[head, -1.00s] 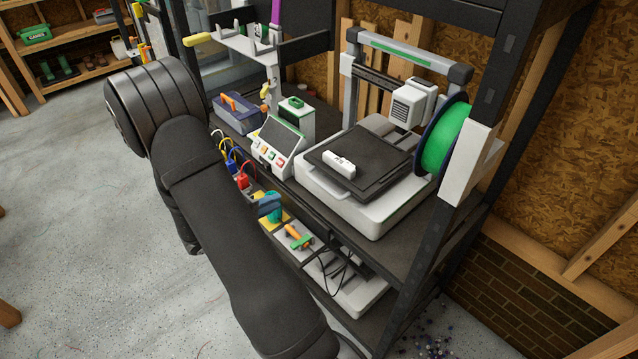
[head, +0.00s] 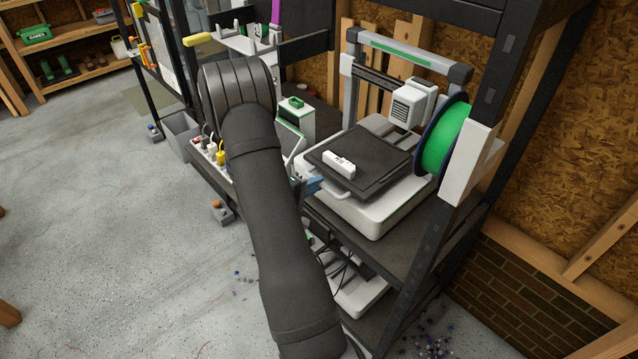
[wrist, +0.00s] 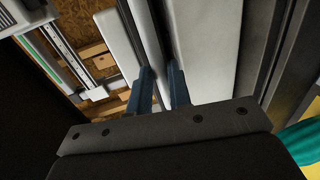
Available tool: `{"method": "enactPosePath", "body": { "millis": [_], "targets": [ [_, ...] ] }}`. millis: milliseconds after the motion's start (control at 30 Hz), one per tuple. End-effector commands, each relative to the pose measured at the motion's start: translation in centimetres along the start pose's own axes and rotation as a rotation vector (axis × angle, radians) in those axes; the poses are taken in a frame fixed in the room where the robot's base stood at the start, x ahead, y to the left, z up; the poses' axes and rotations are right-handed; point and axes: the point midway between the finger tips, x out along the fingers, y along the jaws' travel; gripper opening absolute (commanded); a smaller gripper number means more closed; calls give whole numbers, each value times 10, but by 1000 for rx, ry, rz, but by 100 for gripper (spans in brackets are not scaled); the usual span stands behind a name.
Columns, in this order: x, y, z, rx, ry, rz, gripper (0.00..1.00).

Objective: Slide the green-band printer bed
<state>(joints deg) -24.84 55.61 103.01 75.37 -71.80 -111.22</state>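The green-band printer (head: 378,213) stands on the rack shelf, with a green stripe (head: 397,53) along its top bar. Its dark bed (head: 375,166) carries a small white labelled block (head: 339,164). A pale handle (head: 346,197) juts from the bed's front edge. My gripper (head: 312,185) shows blue fingertips just left of this handle; my arm hides the rest. In the wrist view my gripper's two blue fingers (wrist: 160,90) stand apart, close to white and dark printer parts (wrist: 207,50). I cannot tell whether the handle lies between them.
A green filament spool (head: 444,138) and a black rack post (head: 440,215) stand right of the printer. A white box with a green top (head: 295,115) is left of it. Cables and white gear (head: 355,290) fill the lower shelf. The floor in front is mostly open.

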Motion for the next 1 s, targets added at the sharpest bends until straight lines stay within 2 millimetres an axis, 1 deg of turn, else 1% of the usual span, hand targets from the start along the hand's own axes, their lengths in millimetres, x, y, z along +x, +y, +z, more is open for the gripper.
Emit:
{"method": "enactPosePath", "body": {
  "millis": [33, 100, 200, 467, 500, 567, 600, 800, 867, 967, 1000],
  "targets": [
    [7, 0, 0, 1, -2, -1, 18],
    [12, 0, 0, 0, -2, -1, 18],
    [17, 0, 0, 0, -1, 0, 18],
    [19, 0, 0, 0, 0, 0, 18],
    [19, 0, 0, 0, 0, 0, 16],
    [19, 0, 0, 0, 0, 0, 4],
    [19, 0, 0, 0, 0, 0, 0],
    [20, 0, 0, 0, 0, 0, 0],
    [24, 1, 0, 1, -2, 0, 0],
    [41, 5, 0, 2, -3, 0, 0],
    [49, 6, 1, 2, -5, -1, 0]
  ]
}}
